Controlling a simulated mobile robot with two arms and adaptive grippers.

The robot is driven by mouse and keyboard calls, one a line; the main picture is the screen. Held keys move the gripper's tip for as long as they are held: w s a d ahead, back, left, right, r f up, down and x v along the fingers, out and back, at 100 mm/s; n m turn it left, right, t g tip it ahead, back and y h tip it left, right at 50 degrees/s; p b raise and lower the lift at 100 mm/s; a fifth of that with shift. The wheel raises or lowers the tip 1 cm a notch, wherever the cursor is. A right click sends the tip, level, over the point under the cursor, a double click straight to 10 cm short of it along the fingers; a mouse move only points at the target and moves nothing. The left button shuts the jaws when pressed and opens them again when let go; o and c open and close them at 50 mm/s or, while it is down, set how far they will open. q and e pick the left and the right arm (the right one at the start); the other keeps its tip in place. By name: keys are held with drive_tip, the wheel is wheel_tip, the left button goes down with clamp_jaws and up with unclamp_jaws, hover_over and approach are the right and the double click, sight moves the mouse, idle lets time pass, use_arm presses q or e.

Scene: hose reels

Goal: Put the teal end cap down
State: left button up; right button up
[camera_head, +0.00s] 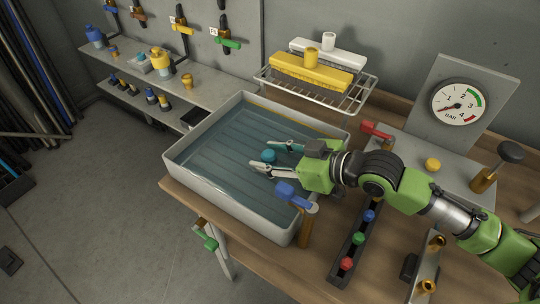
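The teal end cap (268,156) is a small round piece over the grey tray (181,177) of water. It shows between the fingertips of my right gripper (262,154). The two fingers are spread, with visible gaps beside the cap, so the gripper looks open around it. I cannot tell whether the cap rests on the tray floor or how deep it sits. My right arm reaches in from the right over the tray's right wall. My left gripper is not in view.
A blue-handled valve (287,190) stands at the tray's near right edge and a red-handled one (376,130) beyond. A dark strip with coloured caps (342,264) and a pressure gauge (458,103) are right. The tray's left half is clear.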

drive_tip(key=shift+s+d+f, duration=0.1)
drive_tip(key=shift+s+f, duration=0.15)
drive_tip(key=shift+f, duration=0.7)
drive_tip(key=shift+r, duration=0.2)
drive_tip(key=shift+s+d+r+p, duration=0.3)
drive_tip(key=shift+d+r+p, duration=0.25)
drive_tip(key=shift+r+p, duration=0.05)
drive_tip(key=shift+s+d+r+p, duration=0.25)
drive_tip(key=shift+d+r+p, duration=0.25)
drive_tip(key=shift+r+p, duration=0.1)
drive_tip(key=p+v, duration=0.3)
drive_tip(key=v, duration=0.6)
drive_tip(key=shift+r, duration=0.2)
drive_tip(key=shift+r, duration=0.15)
